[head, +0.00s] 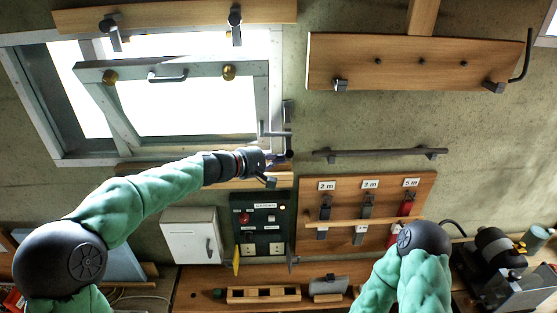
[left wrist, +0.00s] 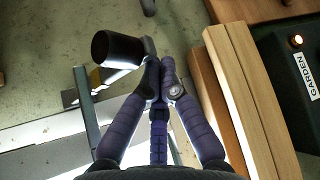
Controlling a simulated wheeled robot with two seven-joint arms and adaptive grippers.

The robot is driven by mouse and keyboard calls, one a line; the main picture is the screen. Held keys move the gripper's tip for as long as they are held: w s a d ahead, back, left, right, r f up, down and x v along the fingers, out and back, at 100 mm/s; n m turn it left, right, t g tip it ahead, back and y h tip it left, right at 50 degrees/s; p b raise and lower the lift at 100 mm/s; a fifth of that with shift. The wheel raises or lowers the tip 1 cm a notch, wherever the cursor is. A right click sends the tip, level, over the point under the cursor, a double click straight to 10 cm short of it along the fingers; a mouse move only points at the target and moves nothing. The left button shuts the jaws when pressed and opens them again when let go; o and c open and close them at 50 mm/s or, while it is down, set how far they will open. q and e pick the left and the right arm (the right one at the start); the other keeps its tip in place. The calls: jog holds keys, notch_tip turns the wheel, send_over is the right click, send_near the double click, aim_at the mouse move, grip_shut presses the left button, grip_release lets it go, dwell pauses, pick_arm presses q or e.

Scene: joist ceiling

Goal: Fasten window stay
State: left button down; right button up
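The window (head: 180,100) is at the upper left in the head view, its sash hanging inward with two brass knobs and a handle. The grey window stay (head: 275,133) is at the lower right corner of its frame, by a wall bracket (head: 288,110). My left gripper (head: 278,162) is at the stay's lower end. In the left wrist view its fingers (left wrist: 162,78) converge on a thin grey part of the stay, beside a dark cylindrical knob (left wrist: 117,48). The fingertips partly hide the contact. My right gripper is out of view.
Below are a white cabinet (head: 192,236), a dark GARDEN switch panel (head: 264,222) and a wooden tool board (head: 335,190). A wall rail (head: 380,153) and a peg board (head: 410,62) are to the right. A wooden ledge (left wrist: 235,100) runs close beside the left fingers.

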pick_arm(q)
jog(key=s+r+p, duration=0.4)
jog(key=r, duration=0.2)
jog(key=shift+s+n+g+p, duration=0.25)
jog(key=shift+n+g+p, duration=0.1)
jog(key=shift+n+g, duration=0.05)
dwell(0.7)
